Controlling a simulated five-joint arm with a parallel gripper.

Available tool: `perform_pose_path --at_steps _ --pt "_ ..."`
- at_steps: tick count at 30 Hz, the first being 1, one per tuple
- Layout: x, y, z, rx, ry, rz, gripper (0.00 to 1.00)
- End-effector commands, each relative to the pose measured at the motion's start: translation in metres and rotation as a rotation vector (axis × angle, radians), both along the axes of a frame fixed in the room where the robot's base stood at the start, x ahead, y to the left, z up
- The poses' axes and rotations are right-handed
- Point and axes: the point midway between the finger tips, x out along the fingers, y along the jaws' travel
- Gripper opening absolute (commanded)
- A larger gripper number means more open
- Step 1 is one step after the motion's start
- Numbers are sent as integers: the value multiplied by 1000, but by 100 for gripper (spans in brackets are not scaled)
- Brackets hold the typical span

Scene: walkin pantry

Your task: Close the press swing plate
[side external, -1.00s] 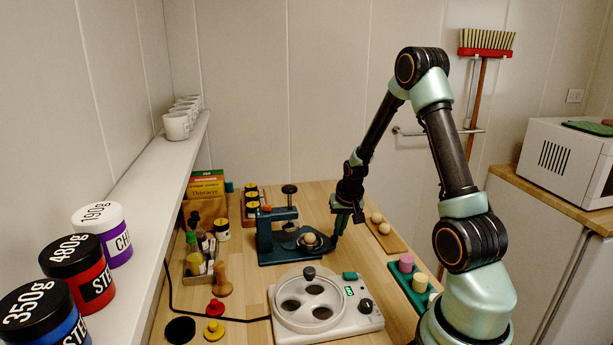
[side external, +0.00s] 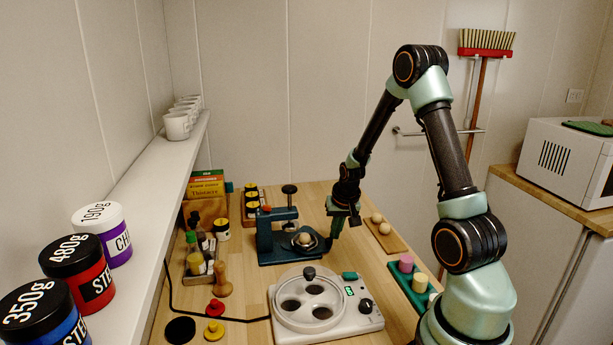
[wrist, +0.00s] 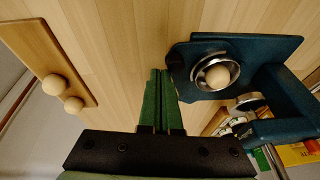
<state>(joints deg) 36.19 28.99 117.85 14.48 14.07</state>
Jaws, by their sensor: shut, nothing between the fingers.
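The dark teal press (side external: 268,240) stands on the wooden table, with a black-knobbed post above it. Its swing plate (side external: 312,250) sticks out to the right of the press body and carries a metal cup with a pale ball (side external: 304,240) in it. In the wrist view the plate (wrist: 188,52) and the ball (wrist: 217,75) lie to the right of my fingers. My gripper (side external: 328,247) is shut and empty, pointing down beside the plate's right edge. In the wrist view the green fingers (wrist: 157,75) end very near that edge; I cannot tell if they touch.
A white round cooker (side external: 340,325) stands in front of the press. A wooden board with pale balls (side external: 386,235) and a green tray (side external: 400,280) lie to the right. Jars and a caddy (side external: 200,265) are at the left.

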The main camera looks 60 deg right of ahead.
Motion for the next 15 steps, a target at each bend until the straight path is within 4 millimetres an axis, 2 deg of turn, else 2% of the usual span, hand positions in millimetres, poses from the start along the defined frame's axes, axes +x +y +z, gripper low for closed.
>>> perform_pose_path --at_steps 8,15 --pt "-2 -7 0 -3 3 -4 0" --pt "-13 -42 1 -20 16 -13 0"
